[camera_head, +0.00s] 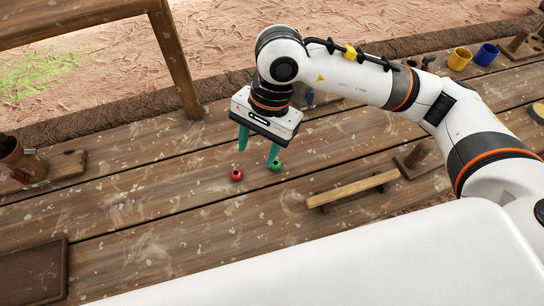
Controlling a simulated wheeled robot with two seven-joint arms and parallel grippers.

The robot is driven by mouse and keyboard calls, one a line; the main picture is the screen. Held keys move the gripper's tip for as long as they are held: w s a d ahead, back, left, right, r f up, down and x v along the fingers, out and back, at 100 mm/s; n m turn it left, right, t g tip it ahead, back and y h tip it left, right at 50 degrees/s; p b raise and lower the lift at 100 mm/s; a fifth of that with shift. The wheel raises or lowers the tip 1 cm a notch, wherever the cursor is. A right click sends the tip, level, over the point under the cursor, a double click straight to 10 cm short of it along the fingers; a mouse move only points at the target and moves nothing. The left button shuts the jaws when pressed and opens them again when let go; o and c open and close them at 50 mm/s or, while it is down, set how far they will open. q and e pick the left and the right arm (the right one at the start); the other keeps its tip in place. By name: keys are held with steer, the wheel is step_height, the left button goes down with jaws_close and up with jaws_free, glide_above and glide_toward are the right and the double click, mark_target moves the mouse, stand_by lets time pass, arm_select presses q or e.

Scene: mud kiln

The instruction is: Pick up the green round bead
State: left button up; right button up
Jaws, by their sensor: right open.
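The green round bead (276,165) lies on the wooden table, with a dark hole showing in it. My right gripper (258,160) is above the table with its two teal fingers spread apart and nothing held between them. Its right fingertip is right beside the green bead in the picture; I cannot tell whether they touch. A red bead (237,175) lies to the left of the green one, below the left finger. My left gripper is not in view.
A small wooden rail (353,190) stands right of the beads. Yellow (459,59) and blue (486,54) cups stand at the back right. The table's middle left is clear.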

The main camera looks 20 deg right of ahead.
steer(key=w+d+t+h, duration=0.1)
steer(key=w+d+h, duration=0.2)
steer(key=d, duration=0.2)
glide_above(276, 161)
steer(key=f, duration=0.3)
steer(key=f+p, duration=0.1)
steer(key=f, duration=0.2)
steer(key=shift+s, duration=0.2)
steer(key=shift+s+a+f+p, duration=0.1)
steer(key=shift+f+p, duration=0.25)
steer(key=shift+f, duration=1.15)
steer(key=shift+a+f+p, duration=0.1)
steer(key=shift+f+p, duration=0.2)
steer(key=shift+f, duration=1.15)
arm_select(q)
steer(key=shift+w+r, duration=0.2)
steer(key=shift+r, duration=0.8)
arm_select(e)
steer(key=c, duration=1)
